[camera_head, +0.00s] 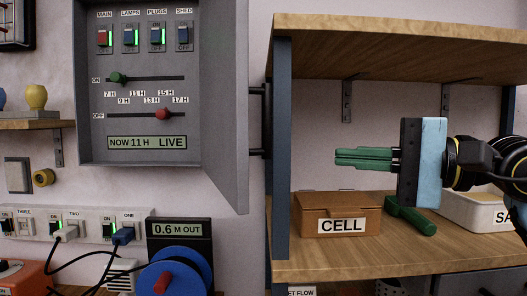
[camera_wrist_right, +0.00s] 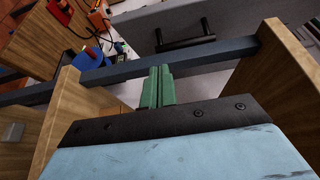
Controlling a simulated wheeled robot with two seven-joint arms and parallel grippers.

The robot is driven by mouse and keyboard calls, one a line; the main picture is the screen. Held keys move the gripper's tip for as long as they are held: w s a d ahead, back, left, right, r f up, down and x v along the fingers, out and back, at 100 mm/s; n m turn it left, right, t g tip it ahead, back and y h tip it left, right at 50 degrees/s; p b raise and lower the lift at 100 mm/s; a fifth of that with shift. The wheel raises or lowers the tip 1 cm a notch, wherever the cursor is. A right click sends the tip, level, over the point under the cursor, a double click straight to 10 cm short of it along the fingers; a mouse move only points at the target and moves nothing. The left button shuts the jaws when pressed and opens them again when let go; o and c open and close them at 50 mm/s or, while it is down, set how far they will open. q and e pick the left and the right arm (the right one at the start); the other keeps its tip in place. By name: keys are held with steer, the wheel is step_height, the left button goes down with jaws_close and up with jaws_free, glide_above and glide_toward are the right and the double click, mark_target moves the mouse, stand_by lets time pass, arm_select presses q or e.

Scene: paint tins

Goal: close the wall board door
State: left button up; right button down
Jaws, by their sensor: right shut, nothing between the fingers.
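The grey wall board (camera_head: 140,85) hangs at the upper left of the head view, its switches, sliders and display exposed. Its door (camera_head: 226,110) stands open on the board's right side, swung out from the wall. The door's black handle (camera_head: 257,155) is on its far face, partly hidden behind the door edge and blue post; it shows clearly in the right wrist view (camera_wrist_right: 185,43). My right gripper (camera_head: 338,158) has green fingers shut and empty, pointing left, in front of the shelf unit and right of the door, apart from it. My left gripper is not in view.
A blue post (camera_head: 281,140) of the wooden shelf unit (camera_head: 370,266) stands between my right gripper and the door. A CELL box (camera_head: 338,214) and a green-handled object (camera_head: 410,216) sit below the gripper. A blue reel (camera_head: 180,275) is below the board.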

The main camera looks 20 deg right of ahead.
mark_target(267, 155)
steer(key=p+x, duration=0.1)
steer(key=x, duration=0.3)
steer(key=p+x, duration=0.2)
steer(key=x, duration=0.3)
steer(key=shift+s+a+r+p, duration=0.1)
steer(key=shift+a+r+p, duration=0.15)
steer(key=shift+a, duration=0.2)
steer(key=shift+s+a+f+p, duration=0.15)
steer(key=shift+a+p, duration=0.15)
steer(key=shift+a, duration=1.3)
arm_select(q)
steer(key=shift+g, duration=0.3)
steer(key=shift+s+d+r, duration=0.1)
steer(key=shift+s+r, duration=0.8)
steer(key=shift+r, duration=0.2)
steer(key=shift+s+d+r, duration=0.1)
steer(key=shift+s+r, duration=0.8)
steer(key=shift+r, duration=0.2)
arm_select(e)
steer(key=shift+a, duration=0.1)
